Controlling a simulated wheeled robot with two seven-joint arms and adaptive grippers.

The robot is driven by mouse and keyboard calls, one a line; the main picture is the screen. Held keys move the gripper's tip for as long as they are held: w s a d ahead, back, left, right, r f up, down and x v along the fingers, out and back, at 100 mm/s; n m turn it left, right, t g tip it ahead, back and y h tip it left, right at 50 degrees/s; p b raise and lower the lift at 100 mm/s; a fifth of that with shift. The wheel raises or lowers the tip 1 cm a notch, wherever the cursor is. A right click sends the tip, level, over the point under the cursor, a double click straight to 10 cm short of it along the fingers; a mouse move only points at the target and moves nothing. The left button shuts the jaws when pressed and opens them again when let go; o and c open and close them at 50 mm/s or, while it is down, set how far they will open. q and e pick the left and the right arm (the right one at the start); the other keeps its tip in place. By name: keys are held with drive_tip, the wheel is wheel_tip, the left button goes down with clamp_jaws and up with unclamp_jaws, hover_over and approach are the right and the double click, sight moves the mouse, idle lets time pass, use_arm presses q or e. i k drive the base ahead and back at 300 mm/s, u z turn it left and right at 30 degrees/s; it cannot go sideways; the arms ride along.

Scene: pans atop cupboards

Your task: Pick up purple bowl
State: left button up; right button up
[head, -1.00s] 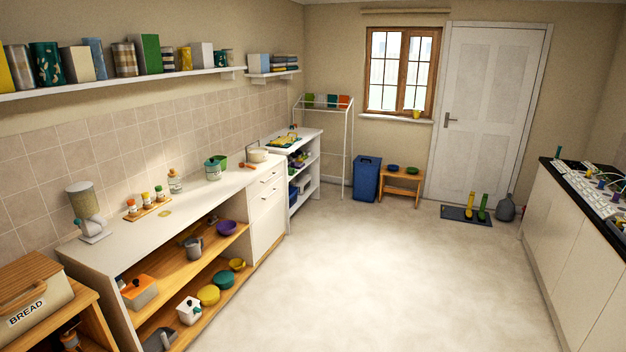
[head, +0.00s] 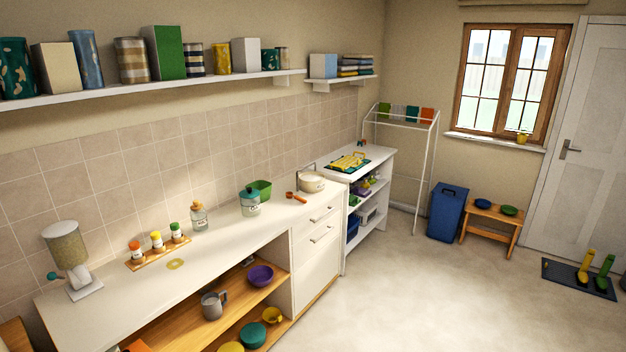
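The purple bowl (head: 261,276) sits upright on the wooden upper shelf (head: 237,297) under the white counter, near the shelf's right end beside the drawer unit. A grey metal mug (head: 213,305) stands to its left on the same shelf. Neither of my grippers shows in the head view.
The white counter (head: 120,292) overhangs the shelf. A teal bowl (head: 253,335) and a yellow cup (head: 272,315) sit on the lower shelf. The white drawer unit (head: 317,260) bounds the shelf on the right. The floor (head: 430,300) in front is clear.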

sight(260, 276)
drive_tip(key=u, duration=0.55)
drive_tip(key=i, duration=2.15)
drive_tip(key=u, duration=0.6)
